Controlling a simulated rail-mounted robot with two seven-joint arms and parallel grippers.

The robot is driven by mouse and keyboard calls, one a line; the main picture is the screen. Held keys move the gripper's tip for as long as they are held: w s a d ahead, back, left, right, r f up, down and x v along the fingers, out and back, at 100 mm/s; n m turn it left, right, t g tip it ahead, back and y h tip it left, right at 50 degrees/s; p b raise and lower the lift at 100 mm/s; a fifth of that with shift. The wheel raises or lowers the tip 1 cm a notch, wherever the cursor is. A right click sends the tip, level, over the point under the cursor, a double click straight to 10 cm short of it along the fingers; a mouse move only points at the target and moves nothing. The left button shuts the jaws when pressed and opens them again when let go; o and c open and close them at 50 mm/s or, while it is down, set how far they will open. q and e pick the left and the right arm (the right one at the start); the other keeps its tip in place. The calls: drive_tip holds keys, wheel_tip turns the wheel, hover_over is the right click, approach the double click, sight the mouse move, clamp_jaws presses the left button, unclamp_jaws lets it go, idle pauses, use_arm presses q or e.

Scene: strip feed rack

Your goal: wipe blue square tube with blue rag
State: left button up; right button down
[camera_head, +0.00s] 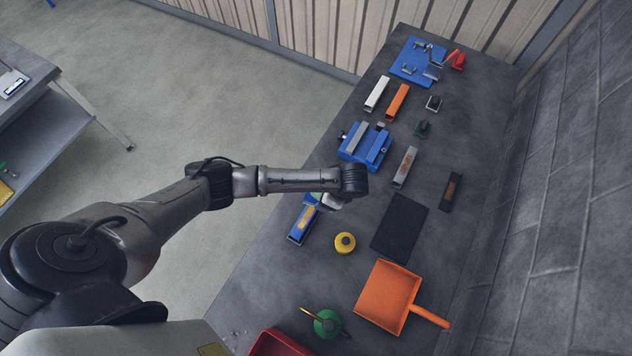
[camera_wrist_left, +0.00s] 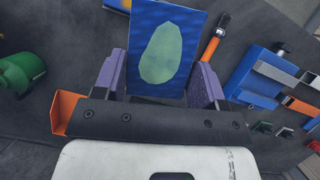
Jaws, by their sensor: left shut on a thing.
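The blue square tube (camera_head: 297,236) lies on the dark bench near its left edge in the head view, with a tan-orange patch on its top. My left gripper (camera_wrist_left: 157,84) has purple fingers and is shut on a flat blue rag (camera_wrist_left: 192,32) with a pale green patch, which fills the middle of the left wrist view. In the head view my left wrist hides most of the gripper, just above and beyond the tube; a bit of blue and green shows under it. Whether the rag touches the tube I cannot tell. My right gripper is out of view.
A blue fixture (camera_head: 352,155) holding grey bars stands beyond my wrist. A yellow round item (camera_head: 345,243), a black mat (camera_head: 399,228), an orange dustpan (camera_head: 386,296) and a green round item (camera_head: 327,323) lie nearer. White and orange bars lie farther back. A grey wall bounds the right.

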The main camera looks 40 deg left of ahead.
use_arm(q)
drive_tip(key=a+f+m+t, duration=0.1)
drive_tip(key=f+m, duration=0.2)
drive_tip(key=a+f+m+t, duration=0.1)
drive_tip(key=f+m, duration=0.2)
drive_tip(key=a+f+m+t, duration=0.1)
drive_tip(key=f+m, duration=0.2)
drive_tip(key=shift+a+f+m+t+b, duration=0.3)
drive_tip(key=shift+a+m+t+b, duration=0.1)
drive_tip(key=shift+a+f+m, duration=0.2)
drive_tip(key=shift+f+m, duration=0.25)
drive_tip(key=shift+m, duration=0.25)
drive_tip(key=shift+a+r+p, duration=0.1)
drive_tip(key=shift+r+p, duration=0.15)
drive_tip(key=shift+p, duration=0.3)
wheel_tip(320, 180, down, 2)
drive_tip(key=shift+w+f+b, duration=0.1)
drive_tip(key=shift+f+b, duration=0.05)
drive_tip(key=shift+b, duration=0.7)
drive_tip(key=shift+f+b, duration=0.75)
drive_tip(key=shift+f, duration=0.7)
drive_tip(key=shift+f, duration=0.1)
